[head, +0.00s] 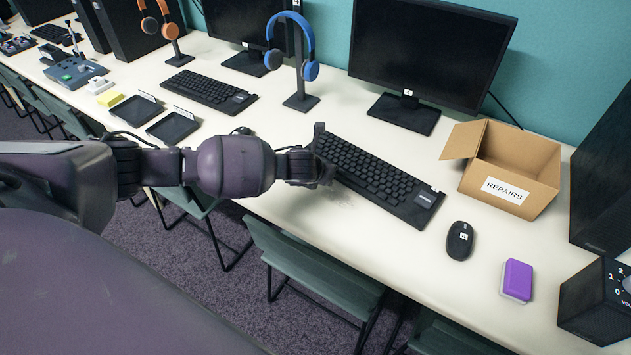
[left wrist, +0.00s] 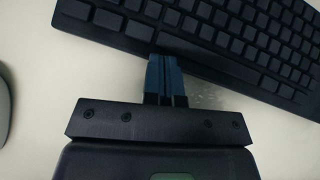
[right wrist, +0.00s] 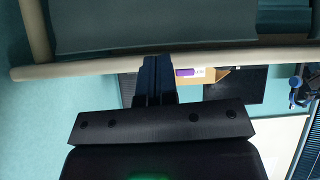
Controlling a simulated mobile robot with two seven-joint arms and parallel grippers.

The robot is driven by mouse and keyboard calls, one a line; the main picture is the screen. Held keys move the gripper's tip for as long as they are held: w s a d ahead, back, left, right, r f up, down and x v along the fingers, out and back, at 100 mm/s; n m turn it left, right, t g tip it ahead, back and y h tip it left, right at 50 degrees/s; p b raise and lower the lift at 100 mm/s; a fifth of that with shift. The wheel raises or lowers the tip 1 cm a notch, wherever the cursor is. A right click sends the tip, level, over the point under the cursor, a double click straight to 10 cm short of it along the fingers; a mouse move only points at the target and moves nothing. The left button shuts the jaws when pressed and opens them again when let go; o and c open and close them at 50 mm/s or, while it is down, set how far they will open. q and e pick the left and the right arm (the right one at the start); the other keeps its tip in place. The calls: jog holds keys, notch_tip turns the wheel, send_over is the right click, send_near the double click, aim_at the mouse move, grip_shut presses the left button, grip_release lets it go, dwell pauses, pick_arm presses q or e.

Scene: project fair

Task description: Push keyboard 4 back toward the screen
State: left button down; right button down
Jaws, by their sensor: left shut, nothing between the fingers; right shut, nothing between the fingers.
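The black keyboard (head: 380,180) lies at a slant on the white desk before the right-hand black screen (head: 425,50). A gap of bare desk separates it from the screen's stand (head: 405,113); its small label is too small to read. My left gripper (head: 325,168) is shut and empty at the keyboard's left part. In the left wrist view its closed fingertips (left wrist: 165,62) are at the near long edge of the keyboard (left wrist: 225,38); I cannot tell whether they touch. My right gripper (right wrist: 158,65) is shut and empty, seen only in the right wrist view, away from the keyboard.
A cardboard repairs box (head: 510,170) stands right of the keyboard. A black mouse (head: 460,240) and purple block (head: 517,280) lie nearer. A blue headset on its stand (head: 300,101) is behind the keyboard's left end. Another keyboard (head: 210,90) lies left. Chairs (head: 310,265) stand at the desk's front.

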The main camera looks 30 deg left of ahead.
aim_at(337, 156)
pick_arm(q)
jog(key=w, duration=0.2)
jog(key=w+b, duration=0.1)
jog(key=w, duration=0.3)
jog(key=shift+w+f, duration=0.25)
jog(key=shift+f, duration=0.15)
jog(key=shift+r, duration=0.15)
jog(key=shift+r, duration=0.15)
dwell(0.4)
